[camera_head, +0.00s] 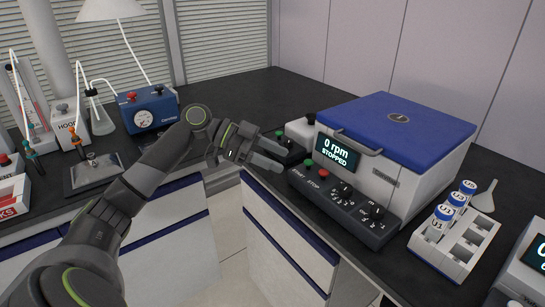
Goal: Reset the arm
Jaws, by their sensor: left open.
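My left arm (140,187) comes in from the lower left and reaches across the gap between the benches. My left gripper (277,158) is open and nothing shows between its fingers. It is at the front left of the centrifuge (391,150), close to its control panel; I cannot tell whether it touches anything. The centrifuge is white with a shut blue lid, and its display (337,153) reads "0 rpm STOPPED". My right gripper is not in view.
A white rack (455,245) with several blue-capped tubes stands right of the centrifuge, near a white funnel-shaped thing (484,197). A blue gauge box (151,110) and glassware stand on the left bench. The dark bench behind the centrifuge is clear.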

